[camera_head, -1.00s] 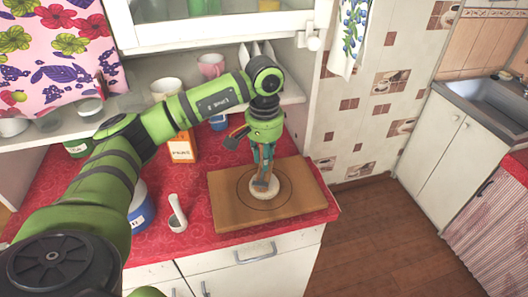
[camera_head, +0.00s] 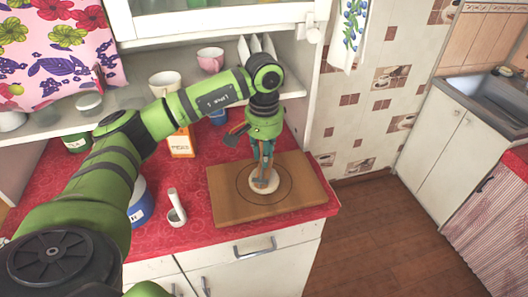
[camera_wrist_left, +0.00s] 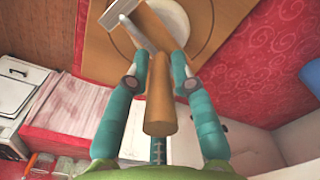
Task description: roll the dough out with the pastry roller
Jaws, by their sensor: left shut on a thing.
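My left gripper (camera_head: 264,170) is over the dough on the wooden board and is shut on the pastry roller. In the left wrist view the roller's brown wooden handle (camera_wrist_left: 160,100) lies between the teal fingers, and its metal rod (camera_wrist_left: 147,24) reaches towards the dough. The pale round dough (camera_head: 264,187) lies inside the circle marked on the board (camera_head: 228,205). It also shows in the left wrist view (camera_wrist_left: 178,20), cut by the top edge. Whether the roller touches the dough cannot be told. My right gripper is not in view.
The board lies on the red counter (camera_head: 90,200), near its front edge. A white scoop-like thing (camera_head: 176,208) and a blue and white container (camera_head: 138,208) stand left of the board. An orange and white box (camera_head: 181,144) is behind. Mugs stand on the shelf above.

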